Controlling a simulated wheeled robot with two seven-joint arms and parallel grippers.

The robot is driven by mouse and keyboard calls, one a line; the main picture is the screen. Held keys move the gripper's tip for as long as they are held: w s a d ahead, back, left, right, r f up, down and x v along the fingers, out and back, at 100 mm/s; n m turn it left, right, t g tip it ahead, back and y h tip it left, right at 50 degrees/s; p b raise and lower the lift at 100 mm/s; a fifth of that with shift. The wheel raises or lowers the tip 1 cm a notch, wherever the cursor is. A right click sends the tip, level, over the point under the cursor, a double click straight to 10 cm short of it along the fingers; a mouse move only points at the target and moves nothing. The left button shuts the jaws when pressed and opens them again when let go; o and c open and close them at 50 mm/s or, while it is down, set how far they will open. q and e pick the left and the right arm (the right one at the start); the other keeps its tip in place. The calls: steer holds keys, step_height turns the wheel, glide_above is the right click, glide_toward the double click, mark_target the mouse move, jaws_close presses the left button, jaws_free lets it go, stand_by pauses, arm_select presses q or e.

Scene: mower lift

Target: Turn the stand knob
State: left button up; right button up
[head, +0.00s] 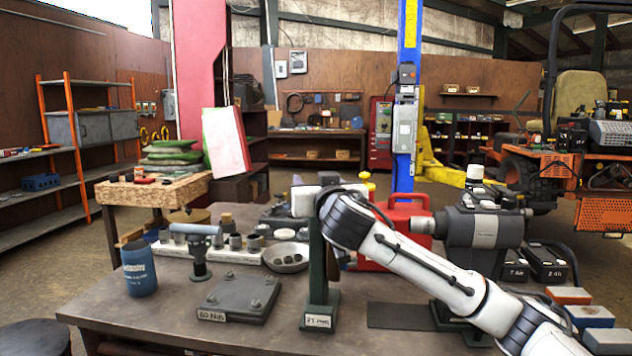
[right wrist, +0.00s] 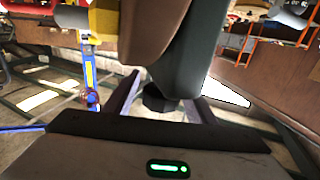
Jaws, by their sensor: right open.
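A dark green stand (head: 318,262) with a flat foot and a white label rises from the front middle of the workbench. In the right wrist view its green body (right wrist: 200,55) fills the upper middle, beside a brown rounded part (right wrist: 150,30). A small dark faceted knob (right wrist: 157,99) shows below the green body, between the fingers of my right gripper (right wrist: 165,100). The fingers are apart; I cannot tell whether they touch the knob. In the head view the white right hand is at the stand's top, its fingers not clear. My left gripper is not in view.
The workbench (head: 385,343) holds a blue can (head: 139,272), a dark bolted plate (head: 238,298), a metal bowl (head: 286,257) and a grey machine (head: 482,228). A red can (head: 405,222) stands behind my right arm. Bare bench lies at the front left.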

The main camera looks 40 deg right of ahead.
steer(key=c, duration=1)
steer(key=shift+m+h, duration=0.3)
steer(key=shift+h, duration=0.1)
steer(key=m+g+h, duration=0.1)
steer(key=g+h, duration=0.1)
steer(key=m+g, duration=0.1)
steer(key=shift+s+d+f+m+h+b, duration=0.15)
steer(key=shift+s+d+m+h+b, duration=0.15)
steer(key=shift+h, duration=0.1)
steer(key=m+g+h, duration=0.2)
steer(key=g, duration=0.1)
steer(key=s+m+g+h, duration=0.1)
steer(key=shift+d+g+b, duration=0.3)
steer(key=shift+b, duration=0.05)
steer(key=m+g, duration=0.1)
steer(key=g, duration=0.1)
steer(key=m+g+h, duration=0.1)
steer(key=m, duration=0.1)
steer(key=shift+s+d+g, duration=0.15)
steer(key=shift+s+g, duration=0.2)
steer(key=shift+g, duration=0.05)
steer(key=shift+s+d+m+g+h, duration=0.1)
steer(key=shift+s+m+g+h, duration=0.2)
steer(key=shift+m+g, duration=0.8)
steer(key=shift+s+m+g+h, duration=0.1)
steer(key=shift+s+m+g, duration=0.4)
steer(key=shift+g, duration=1.1)
steer(key=shift+w, duration=0.1)
